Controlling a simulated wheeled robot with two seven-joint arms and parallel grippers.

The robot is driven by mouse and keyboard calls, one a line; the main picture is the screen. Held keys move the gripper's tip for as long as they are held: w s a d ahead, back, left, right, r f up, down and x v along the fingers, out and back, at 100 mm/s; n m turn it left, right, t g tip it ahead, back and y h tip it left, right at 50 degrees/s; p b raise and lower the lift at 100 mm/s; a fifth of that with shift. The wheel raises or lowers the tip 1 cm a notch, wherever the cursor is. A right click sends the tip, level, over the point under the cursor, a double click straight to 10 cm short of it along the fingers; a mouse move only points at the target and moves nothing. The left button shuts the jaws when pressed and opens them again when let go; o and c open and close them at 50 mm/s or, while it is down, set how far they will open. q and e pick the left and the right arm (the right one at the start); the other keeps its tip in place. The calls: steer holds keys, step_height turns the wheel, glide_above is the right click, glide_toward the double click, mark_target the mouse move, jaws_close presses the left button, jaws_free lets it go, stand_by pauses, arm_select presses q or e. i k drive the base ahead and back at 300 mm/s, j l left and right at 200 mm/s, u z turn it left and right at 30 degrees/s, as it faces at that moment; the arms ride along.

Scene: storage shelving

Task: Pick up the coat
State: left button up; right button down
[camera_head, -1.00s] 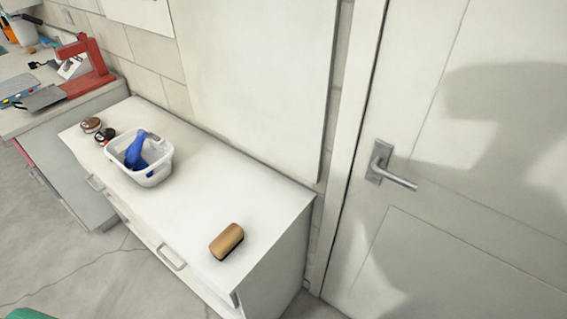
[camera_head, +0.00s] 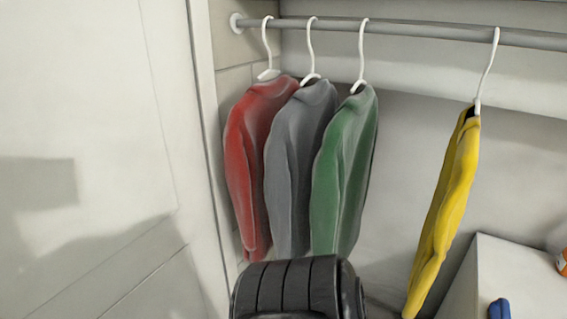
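Several coats hang from white hangers on a grey rail (camera_head: 420,30). A red coat (camera_head: 250,140), a grey coat (camera_head: 290,150) and a green coat (camera_head: 342,170) hang close together at the left end. A yellow coat (camera_head: 450,190) hangs apart at the right, seen nearly edge-on. The frames do not show which coat the task means. Neither of my grippers shows in the head view.
A black ribbed rounded thing (camera_head: 298,288) stands at the bottom centre, in front of the coats' lower ends. A white box-like unit (camera_head: 505,275) with a blue item (camera_head: 499,309) is at the lower right. A pale door or panel (camera_head: 80,120) fills the left.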

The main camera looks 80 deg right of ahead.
mark_target(294, 141)
steer(key=z, duration=2.75)
steer(key=k+u, duration=0.2)
steer(key=u, duration=3.3)
steer(key=z, duration=3.5)
